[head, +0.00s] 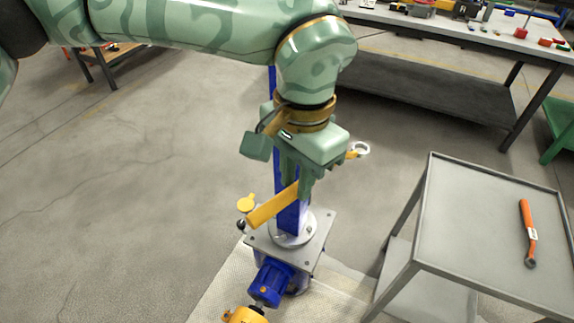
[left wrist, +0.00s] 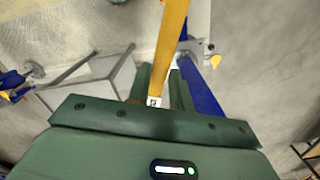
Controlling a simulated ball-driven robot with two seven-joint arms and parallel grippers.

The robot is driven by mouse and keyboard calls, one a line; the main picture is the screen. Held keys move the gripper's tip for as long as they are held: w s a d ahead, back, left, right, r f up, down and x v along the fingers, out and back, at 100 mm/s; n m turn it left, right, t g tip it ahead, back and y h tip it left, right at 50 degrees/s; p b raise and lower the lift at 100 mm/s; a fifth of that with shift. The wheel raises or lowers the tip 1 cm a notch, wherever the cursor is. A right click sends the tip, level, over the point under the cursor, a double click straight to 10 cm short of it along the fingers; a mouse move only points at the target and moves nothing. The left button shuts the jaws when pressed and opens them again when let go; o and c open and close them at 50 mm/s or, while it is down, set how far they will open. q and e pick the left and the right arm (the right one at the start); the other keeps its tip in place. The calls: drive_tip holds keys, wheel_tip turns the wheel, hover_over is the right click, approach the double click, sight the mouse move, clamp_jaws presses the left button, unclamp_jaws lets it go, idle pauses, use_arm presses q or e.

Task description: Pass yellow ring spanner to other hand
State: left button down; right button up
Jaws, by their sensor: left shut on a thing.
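My left gripper (head: 300,182) points down in front of the blue jack column and is shut on the yellow ring spanner (head: 272,206). The spanner's handle sticks out down to the left. Its pale ring end (head: 361,149) shows to the right of the gripper, and the middle is hidden by the gripper. In the left wrist view the yellow handle (left wrist: 171,45) runs up from between the green fingers (left wrist: 160,88). My right gripper is not in view.
A screw jack with a grey base plate (head: 262,243) and blue motor (head: 271,282) stands below the gripper. A grey cart (head: 460,215) at the right bears an orange spanner (head: 527,225). A workbench (head: 470,32) with small parts stands behind. The floor at left is clear.

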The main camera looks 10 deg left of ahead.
use_arm(q)
drive_tip(key=shift+s+a, duration=0.15)
drive_tip(key=shift+s, duration=0.9)
drive_tip(key=a+r+n, duration=0.4)
drive_tip(key=a+r, duration=0.1)
drive_tip(key=a, duration=0.2)
drive_tip(key=w+d+n, duration=0.4)
drive_tip(key=w+d, duration=0.3)
drive_tip(key=d, duration=0.3)
drive_tip(key=shift+d+f, duration=0.15)
drive_tip(key=shift+d, duration=0.15)
